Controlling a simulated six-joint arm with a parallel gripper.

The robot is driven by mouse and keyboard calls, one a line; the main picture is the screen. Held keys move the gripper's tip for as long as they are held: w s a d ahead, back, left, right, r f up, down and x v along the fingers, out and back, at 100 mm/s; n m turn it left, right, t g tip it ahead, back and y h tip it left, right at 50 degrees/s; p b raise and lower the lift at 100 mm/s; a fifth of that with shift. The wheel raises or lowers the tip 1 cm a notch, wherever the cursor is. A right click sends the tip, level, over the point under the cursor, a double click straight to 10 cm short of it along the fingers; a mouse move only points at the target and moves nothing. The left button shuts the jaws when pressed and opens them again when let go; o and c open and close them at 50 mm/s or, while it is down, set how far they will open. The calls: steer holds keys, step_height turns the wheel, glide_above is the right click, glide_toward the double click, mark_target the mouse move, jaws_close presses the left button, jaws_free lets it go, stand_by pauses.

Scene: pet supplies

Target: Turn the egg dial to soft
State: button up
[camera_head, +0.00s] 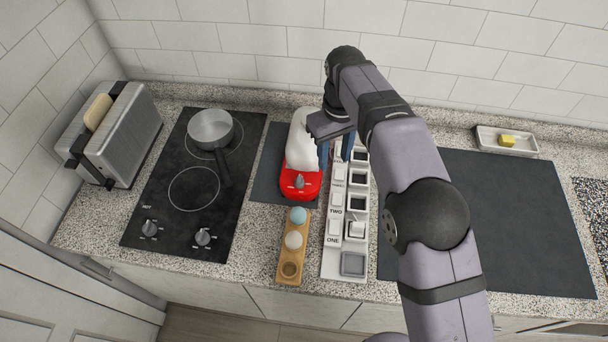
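A red egg cooker (290,184) with a rounded white lid (299,142) stands on a dark mat in the middle of the counter. Its grey dial (299,181) is on the red front. The markings around the dial are too small to read, so its setting cannot be told. My gripper (336,150) is just right of the cooker, over the upper part of a white labelled panel, pointing down. Its two blue fingers are apart, with nothing clearly held between them. The gripper is apart from the dial and partly covers the lid's right edge.
The white panel (346,262) has rows marked ONE, TWO and THREE. A wooden egg holder (284,270) with two eggs stands in front of the cooker. A cooktop (150,205) with a pot (211,129) and a toaster (125,140) are left. A dark mat (500,220) lies clear at right.

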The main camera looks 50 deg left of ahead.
steer(key=n, duration=0.2)
glide_above(299, 178)
steer(key=shift+f, duration=0.6)
steer(key=shift+f+p, duration=1.5)
steer(key=shift+f, duration=2.2)
steer(key=shift+c, duration=0.4)
jaws_close()
